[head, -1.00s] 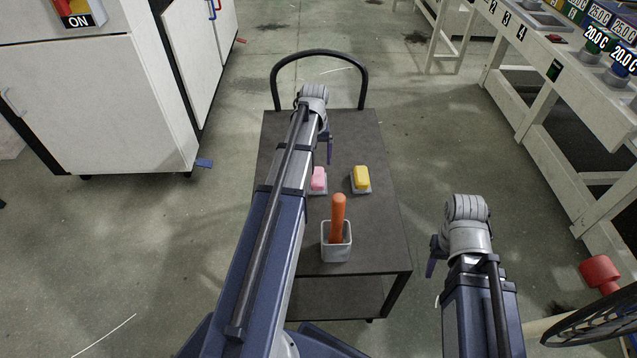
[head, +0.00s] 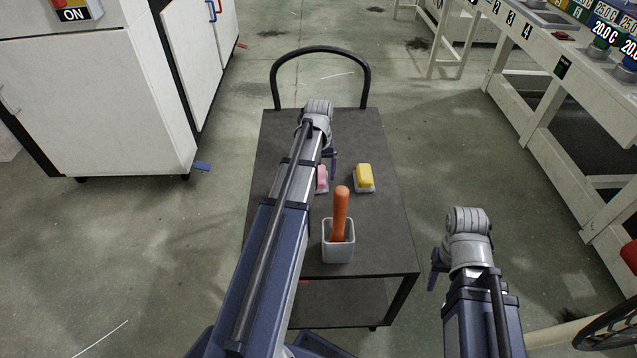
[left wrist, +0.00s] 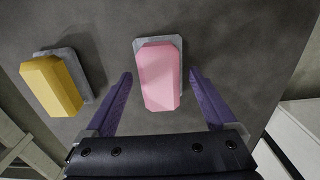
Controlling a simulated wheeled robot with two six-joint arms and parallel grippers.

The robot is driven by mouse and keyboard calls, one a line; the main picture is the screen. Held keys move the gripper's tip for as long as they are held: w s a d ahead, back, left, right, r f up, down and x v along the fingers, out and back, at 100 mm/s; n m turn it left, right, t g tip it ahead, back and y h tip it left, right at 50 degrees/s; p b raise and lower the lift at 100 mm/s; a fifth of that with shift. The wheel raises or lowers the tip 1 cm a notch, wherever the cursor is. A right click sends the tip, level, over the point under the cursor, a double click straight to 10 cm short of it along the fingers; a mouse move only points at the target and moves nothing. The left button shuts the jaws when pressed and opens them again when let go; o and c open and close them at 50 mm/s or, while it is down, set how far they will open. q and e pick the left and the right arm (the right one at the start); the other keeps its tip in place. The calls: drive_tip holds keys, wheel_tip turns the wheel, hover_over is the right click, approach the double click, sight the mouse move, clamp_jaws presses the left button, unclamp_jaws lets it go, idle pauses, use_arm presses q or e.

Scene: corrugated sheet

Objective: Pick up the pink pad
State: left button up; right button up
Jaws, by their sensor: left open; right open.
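The pink pad (head: 322,177) lies on a small grey base on the dark cart top, partly hidden behind my left arm in the head view. In the left wrist view the pink pad (left wrist: 160,76) sits between and ahead of the two purple fingers. My left gripper (left wrist: 158,82) is open and empty, with a finger to either side of the pad and no visible contact. In the head view my left gripper (head: 332,165) shows only in part beside the pad. My right gripper (head: 436,268) is open and empty, off the cart's right side.
A yellow pad (head: 364,177) on a grey base lies right of the pink one; it also shows in the left wrist view (left wrist: 52,86). A grey cup (head: 338,247) holding an orange stick (head: 341,212) stands nearer. The cart (head: 385,225) has a handle at its far end.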

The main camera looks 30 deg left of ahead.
use_arm(q)
drive_tip(key=shift+r, duration=0.1)
clamp_jaws()
idle(0.6)
